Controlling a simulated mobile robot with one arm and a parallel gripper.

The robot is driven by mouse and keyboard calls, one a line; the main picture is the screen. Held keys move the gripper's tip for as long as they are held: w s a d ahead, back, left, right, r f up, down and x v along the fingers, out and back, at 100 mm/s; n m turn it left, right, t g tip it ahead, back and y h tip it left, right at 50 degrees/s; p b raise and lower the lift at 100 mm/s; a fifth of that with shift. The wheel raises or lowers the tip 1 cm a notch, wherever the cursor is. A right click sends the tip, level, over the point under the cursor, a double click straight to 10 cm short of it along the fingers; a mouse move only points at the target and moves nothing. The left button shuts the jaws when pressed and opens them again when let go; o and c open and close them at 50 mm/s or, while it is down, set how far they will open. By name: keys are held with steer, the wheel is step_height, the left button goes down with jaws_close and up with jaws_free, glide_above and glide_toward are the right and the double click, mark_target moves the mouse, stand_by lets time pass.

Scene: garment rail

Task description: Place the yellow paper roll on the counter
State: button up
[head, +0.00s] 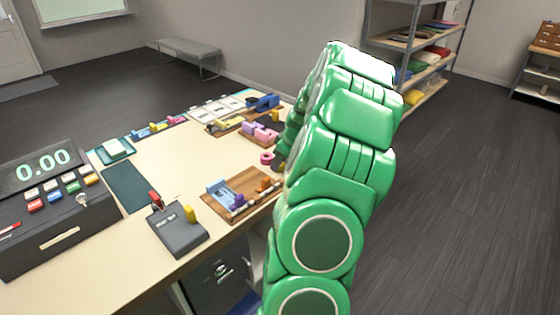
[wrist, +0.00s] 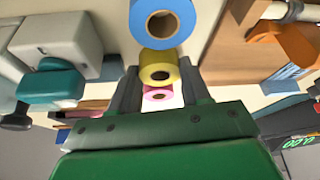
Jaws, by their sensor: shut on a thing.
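The yellow paper roll (wrist: 160,57) sits between the two dark fingers of my gripper (wrist: 160,68) in the wrist view, and the gripper is shut on it. A blue roll (wrist: 176,24) is just above it in that picture, and a pink roll (wrist: 157,97) shows just below it. The pale counter (head: 165,165) runs across the head view. In the head view my green arm hides the gripper and most of what it holds. I cannot tell whether the yellow roll touches the counter.
A pink roll (head: 267,158) stands near the counter's right edge. A wooden tray (head: 262,189), a dark card device (head: 178,236) and a cash register (head: 55,215) stand on the counter. A dark green mat (head: 124,187) lies beside the register. Bare counter lies in the middle.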

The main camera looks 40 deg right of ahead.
steer(key=shift+f, duration=0.1)
steer(key=o, duration=0.8)
steer(key=shift+o, duration=0.2)
steer(key=v, duration=1.2)
steer(key=s+a+r+g+y, duration=0.1)
steer(key=a+r+g, duration=0.15)
steer(key=a, duration=1.25)
steer(key=s+a+r+g, duration=0.1)
steer(key=s+a+r, duration=0.15)
steer(key=a, duration=1.35)
steer(key=s+a+f+m+g+h, duration=0.1)
steer(key=s+a, duration=0.6)
steer(key=s, duration=0.4)
steer(key=s+a+f+m+g+h, duration=0.1)
steer(key=s+a+g, duration=0.1)
steer(key=s+a, duration=0.5)
steer(key=s, duration=0.5)
steer(key=shift+a, duration=0.15)
steer(key=shift+f, duration=0.1)
